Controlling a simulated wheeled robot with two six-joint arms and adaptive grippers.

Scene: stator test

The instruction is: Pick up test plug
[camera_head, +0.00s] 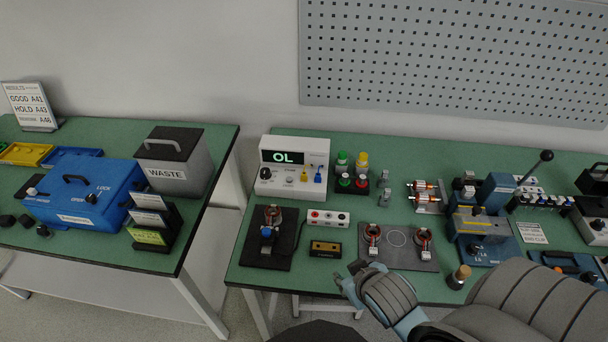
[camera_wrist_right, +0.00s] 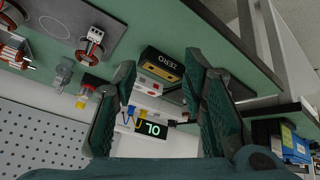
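The white meter (camera_head: 293,168) shows "OL" on its green display and stands at the back left of the right table. A yellow plug (camera_head: 305,175) and a blue plug (camera_head: 318,175) sit on its front; I cannot tell which is the test plug. In the right wrist view the meter display (camera_wrist_right: 152,128) and a blue plug (camera_wrist_right: 128,116) show upside down between my fingers. My right gripper (camera_head: 350,277) is over the table's front edge, well in front of the meter. It is open and empty in the wrist view (camera_wrist_right: 162,70). My left gripper is not in view.
A black and yellow ZERO block (camera_head: 326,249) and a white socket strip (camera_head: 328,218) lie between gripper and meter. A dark stand with a coil (camera_head: 268,238) is left. A grey mat (camera_head: 398,257) with two coils is right. Green and yellow-capped pieces (camera_head: 352,170) stand beside the meter.

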